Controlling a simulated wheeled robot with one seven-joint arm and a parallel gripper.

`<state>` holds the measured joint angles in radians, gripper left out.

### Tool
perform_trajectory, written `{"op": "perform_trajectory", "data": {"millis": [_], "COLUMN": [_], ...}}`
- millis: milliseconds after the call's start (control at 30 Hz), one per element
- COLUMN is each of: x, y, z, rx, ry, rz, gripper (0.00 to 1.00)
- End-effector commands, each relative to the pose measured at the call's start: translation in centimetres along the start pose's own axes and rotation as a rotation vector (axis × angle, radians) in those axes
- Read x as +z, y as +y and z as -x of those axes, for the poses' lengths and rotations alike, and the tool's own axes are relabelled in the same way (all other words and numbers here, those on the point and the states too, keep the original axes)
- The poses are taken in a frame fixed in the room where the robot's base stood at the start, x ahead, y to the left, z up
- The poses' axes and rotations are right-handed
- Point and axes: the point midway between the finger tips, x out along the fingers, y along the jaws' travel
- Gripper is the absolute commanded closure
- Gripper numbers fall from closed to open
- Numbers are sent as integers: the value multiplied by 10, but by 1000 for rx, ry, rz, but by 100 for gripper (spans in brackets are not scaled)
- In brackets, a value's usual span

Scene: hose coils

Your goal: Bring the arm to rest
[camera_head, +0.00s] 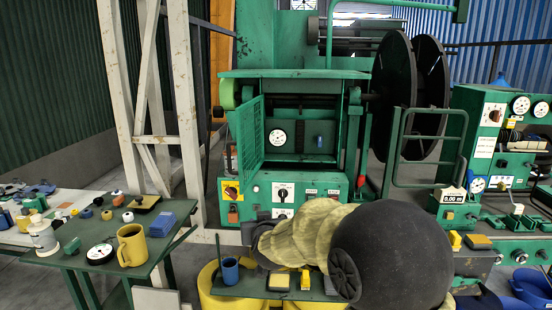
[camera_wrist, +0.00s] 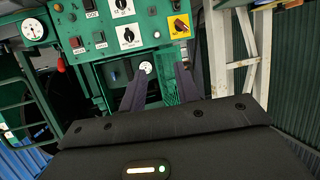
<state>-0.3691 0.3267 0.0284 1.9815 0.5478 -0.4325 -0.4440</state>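My gripper (camera_wrist: 160,76) shows in the wrist view with its two dark fingers apart and nothing held between them. The fingers point toward the green machine's control panel (camera_wrist: 110,75), which appears turned over in this view. In the camera_head view my arm is bent in front of the machine, with a large black rounded part at the right and a yellow-green sleeve running left. The dark end of the arm is near the machine's front; its fingers cannot be made out there.
A small shelf in front carries a blue mug (camera_head: 230,270). A large black reel (camera_head: 394,98) and gauge bench stand right.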

Motion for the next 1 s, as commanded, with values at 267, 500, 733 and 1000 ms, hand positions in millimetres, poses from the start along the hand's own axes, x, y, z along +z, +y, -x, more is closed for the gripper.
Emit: {"op": "perform_trajectory", "data": {"millis": [267, 500, 733, 1000], "x": [134, 232, 273, 273], "y": [79, 123, 138, 138], "z": [82, 180, 234, 236], "rx": [-5, 60, 109, 109], "ry": [-450, -808, -981, -986], "rz": [-43, -106, -139, -139], "gripper": [68, 68, 68, 68]}}
